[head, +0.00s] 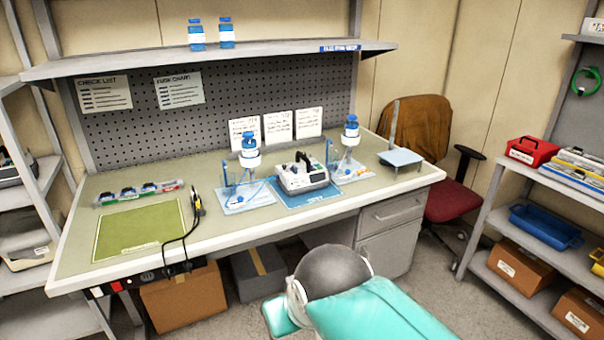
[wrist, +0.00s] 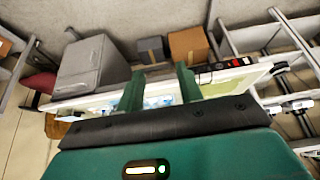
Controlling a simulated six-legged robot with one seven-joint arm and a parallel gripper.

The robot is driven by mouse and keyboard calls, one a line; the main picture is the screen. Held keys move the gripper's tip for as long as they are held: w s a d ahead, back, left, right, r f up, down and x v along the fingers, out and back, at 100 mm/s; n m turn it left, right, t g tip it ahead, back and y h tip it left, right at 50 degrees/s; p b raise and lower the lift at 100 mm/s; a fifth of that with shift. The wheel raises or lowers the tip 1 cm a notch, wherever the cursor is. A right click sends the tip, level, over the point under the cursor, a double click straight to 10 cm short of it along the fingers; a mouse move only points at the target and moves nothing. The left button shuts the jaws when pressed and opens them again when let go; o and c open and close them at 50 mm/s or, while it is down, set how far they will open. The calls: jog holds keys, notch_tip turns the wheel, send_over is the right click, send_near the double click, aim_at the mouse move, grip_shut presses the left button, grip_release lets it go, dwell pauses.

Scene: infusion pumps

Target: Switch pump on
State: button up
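A white and grey infusion pump (head: 303,176) with a dark carry handle stands on a blue mat (head: 312,196) on the workbench. Its front panel faces the room, but its switch and screen are too small to make out. My gripper (wrist: 161,74) shows in the wrist view with its two green fingers apart and nothing seen held between them. It is away from the pump, in front of the bench. The wrist view is upside down, and the pump cannot be made out there. In the head view my arm covers the lower middle, and my fingers are hidden.
Bottle stands (head: 249,160) and (head: 350,142) flank the pump closely. A green mat (head: 139,230), a black cable (head: 188,232) and a tray of small parts (head: 138,193) lie to the left. A chair (head: 450,200) and shelves stand right. Boxes (head: 183,297) sit beneath the bench.

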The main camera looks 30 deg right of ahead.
dwell(0.3)
grip_shut()
dwell(1.6)
